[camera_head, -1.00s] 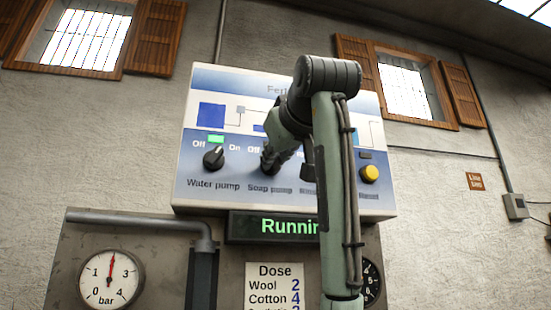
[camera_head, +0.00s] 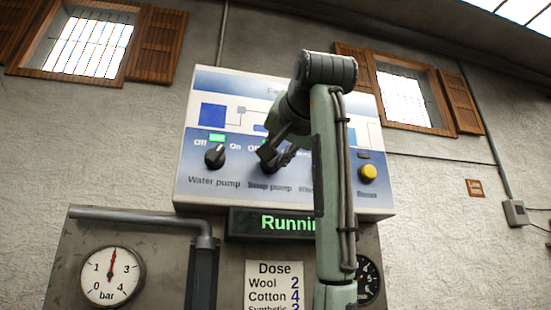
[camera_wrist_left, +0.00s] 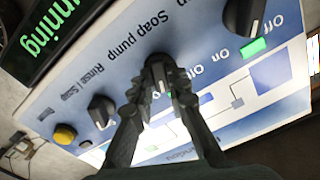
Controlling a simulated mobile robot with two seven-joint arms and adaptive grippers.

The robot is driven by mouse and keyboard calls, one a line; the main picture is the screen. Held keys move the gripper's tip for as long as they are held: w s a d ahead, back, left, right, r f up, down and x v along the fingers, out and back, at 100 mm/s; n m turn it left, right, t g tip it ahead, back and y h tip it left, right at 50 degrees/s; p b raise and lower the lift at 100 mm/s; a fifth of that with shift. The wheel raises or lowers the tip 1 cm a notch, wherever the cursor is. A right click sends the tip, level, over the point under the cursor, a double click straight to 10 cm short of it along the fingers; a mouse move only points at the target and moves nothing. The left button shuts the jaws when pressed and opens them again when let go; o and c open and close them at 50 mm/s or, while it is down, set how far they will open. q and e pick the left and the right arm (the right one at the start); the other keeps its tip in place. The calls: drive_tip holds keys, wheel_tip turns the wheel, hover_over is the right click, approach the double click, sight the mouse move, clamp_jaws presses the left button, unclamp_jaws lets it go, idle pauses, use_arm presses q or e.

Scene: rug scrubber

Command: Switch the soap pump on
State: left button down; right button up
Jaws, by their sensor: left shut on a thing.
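The soap pump knob (camera_wrist_left: 158,66) is a dark knob on the white and blue control panel (camera_head: 340,205), above the label "Soap pump". In the head view the knob is largely hidden by my left gripper (camera_head: 270,155). In the left wrist view the fingers of my left gripper (camera_wrist_left: 157,80) are closed on the knob from both sides. A small patch of green shows between the fingers beside the knob. The exact angle of the knob's pointer is hard to tell. My right gripper is not in view.
The water pump knob (camera_head: 215,156) is to the left, with a lit green lamp (camera_head: 217,138) above it. The rinse knob (camera_wrist_left: 101,111) and yellow button (camera_head: 368,172) are on the other side. A "Running" display (camera_head: 270,224) sits below the panel.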

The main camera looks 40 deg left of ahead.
use_arm(q)
drive_tip(key=shift+m, duration=0.6)
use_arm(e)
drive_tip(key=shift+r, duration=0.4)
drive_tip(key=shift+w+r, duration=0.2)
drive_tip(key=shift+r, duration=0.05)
use_arm(q)
drive_tip(key=c, duration=1.5)
unclamp_jaws()
drive_tip(key=v, duration=1.2)
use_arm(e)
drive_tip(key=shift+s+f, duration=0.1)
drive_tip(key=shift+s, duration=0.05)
